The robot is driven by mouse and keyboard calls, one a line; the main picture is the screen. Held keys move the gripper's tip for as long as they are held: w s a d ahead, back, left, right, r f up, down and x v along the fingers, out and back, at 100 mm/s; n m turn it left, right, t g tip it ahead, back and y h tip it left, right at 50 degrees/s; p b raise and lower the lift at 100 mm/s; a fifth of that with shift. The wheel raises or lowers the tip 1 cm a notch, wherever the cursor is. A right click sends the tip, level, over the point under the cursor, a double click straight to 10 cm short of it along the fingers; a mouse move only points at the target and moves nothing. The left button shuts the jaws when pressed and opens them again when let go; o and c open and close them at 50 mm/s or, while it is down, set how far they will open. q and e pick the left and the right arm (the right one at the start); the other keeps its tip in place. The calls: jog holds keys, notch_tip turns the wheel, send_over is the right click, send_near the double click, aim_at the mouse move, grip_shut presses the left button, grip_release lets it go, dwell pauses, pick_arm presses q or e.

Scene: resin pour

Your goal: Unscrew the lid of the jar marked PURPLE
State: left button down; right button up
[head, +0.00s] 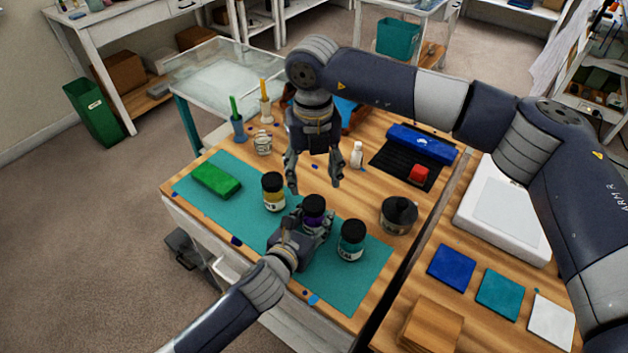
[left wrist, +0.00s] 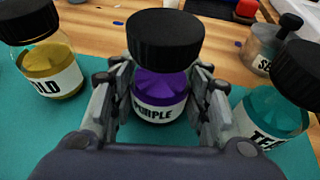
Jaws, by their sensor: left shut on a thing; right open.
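The jar marked PURPLE (left wrist: 160,95) stands upright on the teal mat (head: 205,168), with purple contents and a black lid (left wrist: 165,38) on top. It also shows in the head view (head: 314,219), partly hidden by my left gripper. My left gripper (head: 308,222) is shut on the jar's body, its fingers on both sides below the lid. My right gripper (head: 315,183) points down, open and empty, above and slightly behind the jar, apart from the lid.
A gold jar (head: 274,192) stands left of the purple jar and a teal jar (head: 351,240) stands right, both black-lidded and close to my left fingers. A dark round pot (head: 398,215) stands further right. A green block (head: 216,180) lies on the mat's left.

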aim_at(314, 203)
jog(key=m, duration=0.6)
jog(key=shift+m, duration=0.3)
jog(key=m, duration=0.4)
jog(key=shift+m, duration=0.3)
pick_arm(q)
jog(key=shift+f, duration=0.1)
pick_arm(e)
jog(key=m, duration=0.3)
jog(key=shift+f, duration=4.05)
jog(key=c, duration=1.1)
